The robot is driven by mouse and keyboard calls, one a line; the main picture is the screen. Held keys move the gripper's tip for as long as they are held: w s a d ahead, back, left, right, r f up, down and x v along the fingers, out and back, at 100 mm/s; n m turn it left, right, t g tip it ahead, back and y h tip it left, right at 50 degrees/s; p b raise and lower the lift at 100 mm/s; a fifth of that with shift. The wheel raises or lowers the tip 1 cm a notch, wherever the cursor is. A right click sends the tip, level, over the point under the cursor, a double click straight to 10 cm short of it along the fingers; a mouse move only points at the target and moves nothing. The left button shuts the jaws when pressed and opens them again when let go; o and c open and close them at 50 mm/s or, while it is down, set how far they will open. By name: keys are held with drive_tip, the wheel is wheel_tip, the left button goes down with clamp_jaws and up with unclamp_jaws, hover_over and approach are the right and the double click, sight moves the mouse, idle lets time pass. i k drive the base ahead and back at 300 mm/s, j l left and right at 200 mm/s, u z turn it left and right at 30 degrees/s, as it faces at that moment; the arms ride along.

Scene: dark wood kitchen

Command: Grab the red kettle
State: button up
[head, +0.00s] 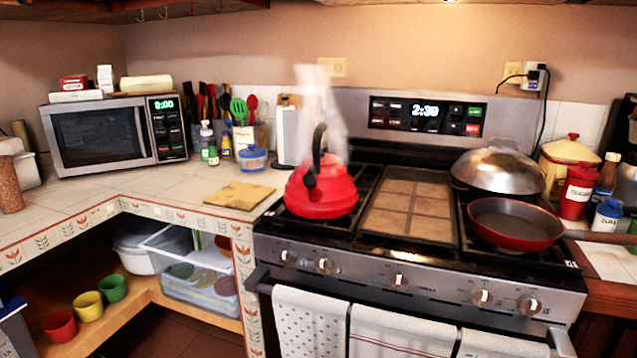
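The red kettle (321,192) stands on the left burners of the stove (398,288). It has a black handle arched over its top and a black part on its front side. Pale, see-through steam rises above it. My gripper does not show in the head view, so nothing can be told of its state.
A red pan (515,226) and a domed metal lid (497,170) occupy the right burners. A cutting board (239,195) lies on the counter left of the kettle. A paper towel roll (287,136) stands behind it. Towels (310,322) hang on the oven front.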

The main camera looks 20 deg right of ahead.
sight(336, 197)
drive_tip(key=i+l, duration=0.1)
drive_tip(key=i, duration=0.55)
drive_tip(key=i+l+z, duration=0.1)
drive_tip(key=i, duration=0.5)
